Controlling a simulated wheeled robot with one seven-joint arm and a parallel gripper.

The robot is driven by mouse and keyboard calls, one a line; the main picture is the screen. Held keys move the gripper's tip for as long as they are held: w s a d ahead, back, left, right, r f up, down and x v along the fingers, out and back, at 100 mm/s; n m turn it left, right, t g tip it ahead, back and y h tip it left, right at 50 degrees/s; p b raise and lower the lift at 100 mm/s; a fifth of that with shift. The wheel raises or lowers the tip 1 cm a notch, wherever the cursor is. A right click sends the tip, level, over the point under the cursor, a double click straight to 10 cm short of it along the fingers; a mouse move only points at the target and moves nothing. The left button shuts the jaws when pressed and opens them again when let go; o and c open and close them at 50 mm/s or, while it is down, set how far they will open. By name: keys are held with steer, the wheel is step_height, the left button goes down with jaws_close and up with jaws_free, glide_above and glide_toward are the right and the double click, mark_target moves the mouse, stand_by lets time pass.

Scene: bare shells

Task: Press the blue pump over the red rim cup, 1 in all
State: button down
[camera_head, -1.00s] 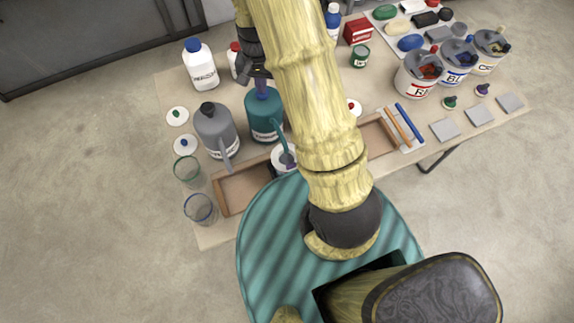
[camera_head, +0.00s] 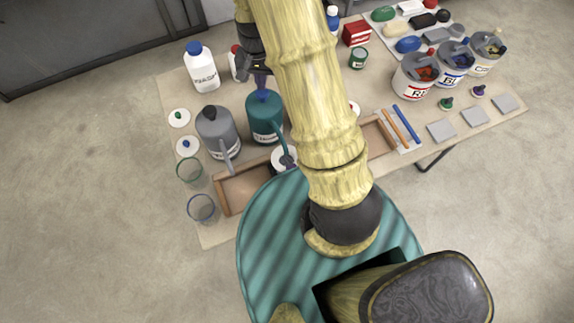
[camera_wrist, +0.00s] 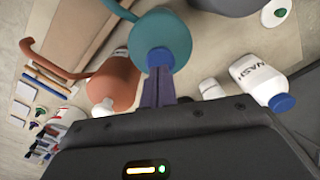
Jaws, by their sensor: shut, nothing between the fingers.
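The pump with the blue head (camera_head: 264,96) tops a teal bottle (camera_head: 263,122) whose spout slants down to the front. My gripper (camera_head: 261,83) is shut and empty, right over the blue head. In the wrist view its closed fingers (camera_wrist: 158,98) reach the blue head (camera_wrist: 160,58), and the teal bottle (camera_wrist: 165,28) lies beyond; I cannot tell whether they touch. I see no red rim on any cup. A green-rimmed glass (camera_head: 189,171) and a blue-rimmed glass (camera_head: 202,208) stand at the left front. My arm hides part of the table.
A grey spouted bottle (camera_head: 214,135) stands close left of the teal one. In the wrist view an orange spouted bottle (camera_wrist: 118,75) stands on its other side. A white bottle (camera_head: 202,70) is behind. A wooden tray (camera_head: 228,207) lies in front.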

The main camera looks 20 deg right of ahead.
steer(key=shift+r, duration=0.15)
step_height(320, 180, up, 6)
steer(key=p, duration=0.5)
stand_by(0.4)
steer(key=shift+s, duration=0.1)
stand_by(0.4)
steer(key=s+r+n+t+b, duration=0.1)
steer(key=s+r+n+b, duration=0.1)
steer(key=s, duration=0.5)
steer(key=s+r+n+t+b, duration=0.1)
steer(key=s+r+n, duration=0.3)
steer(key=s, duration=0.3)
steer(key=shift+r+t+b, duration=0.3)
steer(key=shift+r+b, duration=0.1)
steer(key=shift+r, duration=0.15)
steer(key=shift+s+a, duration=0.1)
steer(key=shift+s, duration=0.1)
